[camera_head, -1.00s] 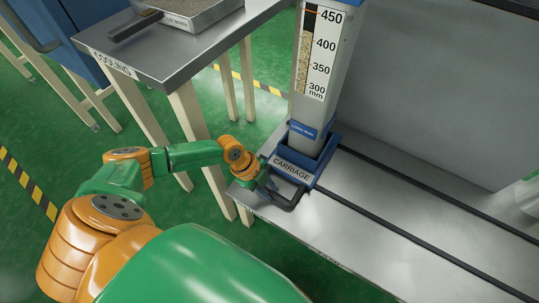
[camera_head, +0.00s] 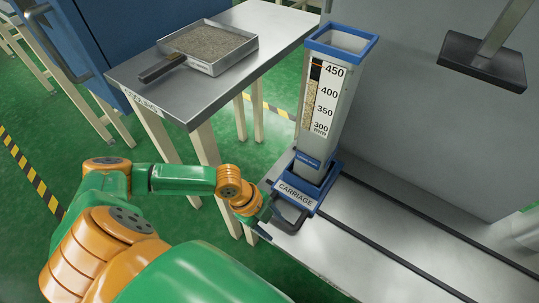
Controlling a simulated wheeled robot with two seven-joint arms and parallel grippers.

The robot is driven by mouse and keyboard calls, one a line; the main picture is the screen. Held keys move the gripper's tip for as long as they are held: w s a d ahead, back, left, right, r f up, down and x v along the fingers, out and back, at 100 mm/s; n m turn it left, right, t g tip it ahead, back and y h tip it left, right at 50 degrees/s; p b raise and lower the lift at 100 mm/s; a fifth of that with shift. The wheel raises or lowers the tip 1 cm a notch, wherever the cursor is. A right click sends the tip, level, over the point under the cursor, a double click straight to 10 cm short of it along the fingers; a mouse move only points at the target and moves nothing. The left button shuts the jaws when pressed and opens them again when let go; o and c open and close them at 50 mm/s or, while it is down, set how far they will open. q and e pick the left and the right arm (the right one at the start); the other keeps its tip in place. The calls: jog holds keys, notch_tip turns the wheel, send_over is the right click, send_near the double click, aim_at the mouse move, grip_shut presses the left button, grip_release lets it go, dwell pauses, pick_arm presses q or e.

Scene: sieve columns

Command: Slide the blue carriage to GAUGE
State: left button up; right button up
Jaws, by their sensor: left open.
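My left gripper (camera_head: 266,217) is open at the left side of the handle. Whether its fingers are around the handle or beside it, I cannot tell. My right gripper is not in view. No GAUGE label shows.
Two dark rails (camera_head: 388,252) run along the bench (camera_head: 350,272) toward the lower right, with clear surface around them. A dark plate on a post (camera_head: 485,62) hangs at the upper right. The COOLING table (camera_head: 205,95) holds a tray of grains (camera_head: 238,63) at the left.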

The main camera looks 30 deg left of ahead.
pick_arm(q)
jog(key=s+d+r+p, duration=0.1)
jog(key=s+d+r, duration=0.2)
jog(key=s, duration=0.3)
jog(key=shift+s, duration=0.15)
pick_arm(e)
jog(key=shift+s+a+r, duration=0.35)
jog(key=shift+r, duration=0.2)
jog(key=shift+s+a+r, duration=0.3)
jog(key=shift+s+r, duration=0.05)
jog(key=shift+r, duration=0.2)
pick_arm(q)
jog(key=shift+d, duration=0.15)
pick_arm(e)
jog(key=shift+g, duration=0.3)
